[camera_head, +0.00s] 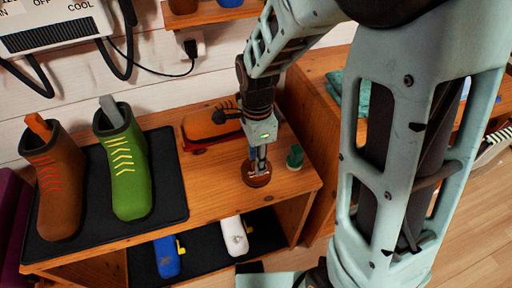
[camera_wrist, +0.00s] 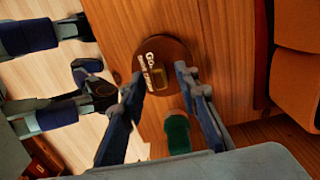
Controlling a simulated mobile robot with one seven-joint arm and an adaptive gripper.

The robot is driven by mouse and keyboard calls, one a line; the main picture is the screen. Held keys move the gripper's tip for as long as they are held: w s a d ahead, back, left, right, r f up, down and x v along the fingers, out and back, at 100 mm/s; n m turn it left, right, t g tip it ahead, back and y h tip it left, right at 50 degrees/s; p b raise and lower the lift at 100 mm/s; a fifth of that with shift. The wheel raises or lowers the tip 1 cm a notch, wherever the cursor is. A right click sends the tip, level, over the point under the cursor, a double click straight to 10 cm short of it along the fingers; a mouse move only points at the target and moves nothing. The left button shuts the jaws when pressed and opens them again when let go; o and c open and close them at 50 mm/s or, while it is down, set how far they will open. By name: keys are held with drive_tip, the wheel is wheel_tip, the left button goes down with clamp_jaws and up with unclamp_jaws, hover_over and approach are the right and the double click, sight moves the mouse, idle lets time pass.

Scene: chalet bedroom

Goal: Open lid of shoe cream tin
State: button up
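The shoe cream tin (camera_head: 256,177) is a round, dark brown tin lying flat on the wooden bench top near its front edge. In the wrist view, its lid (camera_wrist: 176,52) faces up with pale lettering and a gold square, and looks closed. My gripper (camera_head: 259,162) points down at the tin from above. In the wrist view, the two fingers of my gripper (camera_wrist: 160,78) are apart, with their tips near opposite sides of the tin's near part. I cannot tell whether either fingertip touches it.
A small green object (camera_head: 295,157) stands right of the tin; it also shows in the wrist view (camera_wrist: 178,134). An orange-brown brush-like item (camera_head: 211,124) lies behind. Brown (camera_head: 62,185) and green (camera_head: 129,172) boots stand on a black mat at left. A shelf below holds blue and white items.

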drive_tip(key=shift+f, duration=0.6)
clamp_jaws()
